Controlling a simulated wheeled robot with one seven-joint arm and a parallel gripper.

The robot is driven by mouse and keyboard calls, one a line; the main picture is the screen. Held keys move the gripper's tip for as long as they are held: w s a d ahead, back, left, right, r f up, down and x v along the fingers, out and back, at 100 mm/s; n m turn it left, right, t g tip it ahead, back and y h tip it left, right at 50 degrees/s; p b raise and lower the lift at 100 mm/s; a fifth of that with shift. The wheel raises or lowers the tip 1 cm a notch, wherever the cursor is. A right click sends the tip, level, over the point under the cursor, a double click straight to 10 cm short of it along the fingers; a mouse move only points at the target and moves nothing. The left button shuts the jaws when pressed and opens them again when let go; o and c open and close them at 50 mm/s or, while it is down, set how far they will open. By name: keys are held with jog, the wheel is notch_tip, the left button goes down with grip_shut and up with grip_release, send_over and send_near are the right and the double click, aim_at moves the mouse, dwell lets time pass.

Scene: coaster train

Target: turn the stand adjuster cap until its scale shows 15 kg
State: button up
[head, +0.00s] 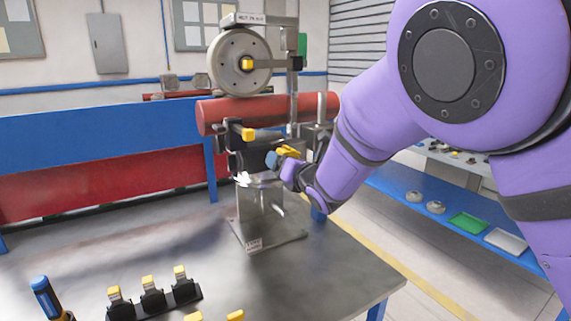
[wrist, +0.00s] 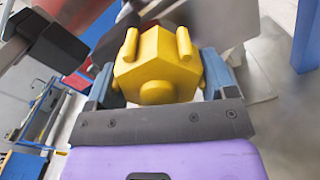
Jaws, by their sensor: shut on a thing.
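A yellow faceted cap (wrist: 158,62), which looks like the adjuster cap, fills the gap between the blue fingers of my gripper (wrist: 163,82) in the wrist view. In the head view my gripper (head: 281,158) is at the stand, below the roller, with a yellow piece (head: 289,151) at its fingers. The fingers are shut on the cap's sides. I cannot read any kg scale in either view.
Another yellow knob (head: 248,134) sticks out left of my gripper, and one is at the wheel hub (head: 247,64). A black rack of yellow-topped pieces (head: 153,298) and a blue-handled tool (head: 47,297) are at the table's front left. The table (head: 330,275) is bare at front right.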

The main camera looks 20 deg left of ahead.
jog(key=shift+f+n, duration=0.15)
jog(key=shift+n, duration=0.25)
jog(key=o, duration=0.9)
jog(key=shift+c, duration=0.2)
jog(key=v, duration=1.1)
jog(key=shift+w, duration=0.1)
